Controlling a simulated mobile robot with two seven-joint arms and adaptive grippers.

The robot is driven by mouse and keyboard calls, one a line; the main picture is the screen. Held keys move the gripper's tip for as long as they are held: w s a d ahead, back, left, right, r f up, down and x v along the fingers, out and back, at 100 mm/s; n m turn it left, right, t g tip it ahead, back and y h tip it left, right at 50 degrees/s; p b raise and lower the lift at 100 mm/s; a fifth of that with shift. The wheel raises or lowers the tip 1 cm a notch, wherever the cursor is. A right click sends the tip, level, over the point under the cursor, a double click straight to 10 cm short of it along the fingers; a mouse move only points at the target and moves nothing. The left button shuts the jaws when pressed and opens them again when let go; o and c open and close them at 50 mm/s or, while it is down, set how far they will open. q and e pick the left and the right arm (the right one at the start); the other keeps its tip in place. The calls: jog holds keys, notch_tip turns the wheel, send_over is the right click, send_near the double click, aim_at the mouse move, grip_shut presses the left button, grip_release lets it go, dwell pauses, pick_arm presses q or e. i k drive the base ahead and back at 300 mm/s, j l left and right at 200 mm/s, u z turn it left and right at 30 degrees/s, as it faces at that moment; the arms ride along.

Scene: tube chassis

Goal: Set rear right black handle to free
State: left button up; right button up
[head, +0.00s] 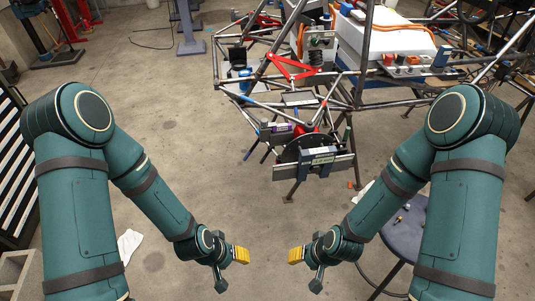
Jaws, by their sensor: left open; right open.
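The tube chassis (365,50) stands at the upper right of the head view, made of bare metal tubes with red suspension arms (292,68). At its near end is a dark disc with a labelled bracket (319,155). I cannot single out the rear right black handle or tell its setting at this size. My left gripper (241,255) and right gripper (296,256) show yellow fingers low in the middle of the view. They point toward each other, apart, over the floor. Both are open and empty, well short of the chassis, touching nothing visible.
A round dark stool (405,228) with small items stands beside my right arm. A white cloth (129,245) lies on the floor at left. A slatted black rack (14,180) is at the left edge. The concrete floor (195,120) between my arms and the chassis is clear.

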aim_at(269, 148)
jog(key=i+j+z, duration=0.25)
jog(key=i+z, duration=0.15)
jog(key=i+j+z, duration=0.35)
